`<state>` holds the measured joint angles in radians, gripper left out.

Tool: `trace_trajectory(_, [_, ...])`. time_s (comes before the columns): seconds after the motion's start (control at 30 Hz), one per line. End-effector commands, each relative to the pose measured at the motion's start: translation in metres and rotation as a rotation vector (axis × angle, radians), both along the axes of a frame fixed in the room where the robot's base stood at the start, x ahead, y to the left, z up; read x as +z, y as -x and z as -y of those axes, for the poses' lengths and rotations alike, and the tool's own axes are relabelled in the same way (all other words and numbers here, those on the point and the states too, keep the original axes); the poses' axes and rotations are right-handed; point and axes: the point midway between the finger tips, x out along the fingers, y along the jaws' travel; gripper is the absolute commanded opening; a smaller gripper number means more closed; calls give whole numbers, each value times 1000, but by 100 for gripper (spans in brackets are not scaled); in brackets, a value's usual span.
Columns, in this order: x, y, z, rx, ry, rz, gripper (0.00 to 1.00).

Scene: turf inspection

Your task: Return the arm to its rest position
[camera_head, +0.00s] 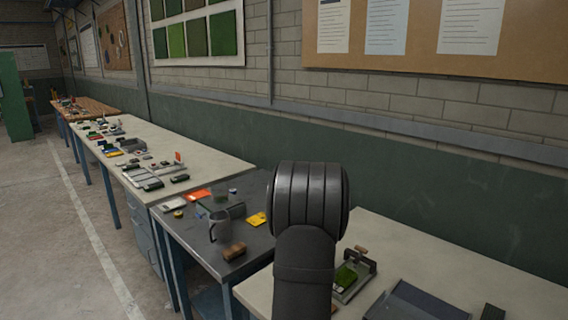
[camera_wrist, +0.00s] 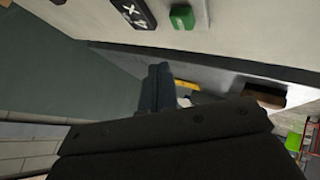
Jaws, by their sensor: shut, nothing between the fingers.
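My arm (camera_head: 310,199) rises in the head view as a black, ribbed, rounded joint above a dark link, in front of the benches. My gripper's fingers do not show there. In the wrist view a wide dark housing of mine fills the bottom, and my gripper (camera_wrist: 158,72) shows beyond it as narrow blue-grey fingers close together. It is shut, with nothing seen held. No rest mark or cradle for the arm can be made out.
A dark bench (camera_head: 187,235) holds a metal mug (camera_head: 219,229), a brown block (camera_head: 235,253) and a yellow card (camera_head: 257,219). On the pale bench (camera_head: 450,262) at right are a turf fixture (camera_head: 350,278) and a dark tray (camera_head: 415,301). A wall stands behind; open floor lies left.

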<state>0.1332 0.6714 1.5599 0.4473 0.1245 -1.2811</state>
Motion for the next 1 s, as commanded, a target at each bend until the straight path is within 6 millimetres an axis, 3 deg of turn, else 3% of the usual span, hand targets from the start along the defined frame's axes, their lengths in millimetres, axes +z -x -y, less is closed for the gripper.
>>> trace_trajectory(0.1, [-12,0,0,-2,-1,-1,0])
trace_trajectory(0.37, [21,-1,1,0,1,5,0])
trace_trajectory(0.57, [58,1,-1,3,1,-3,0])
trace_trajectory(1.0, [98,28,-23,70,20,-179,0])
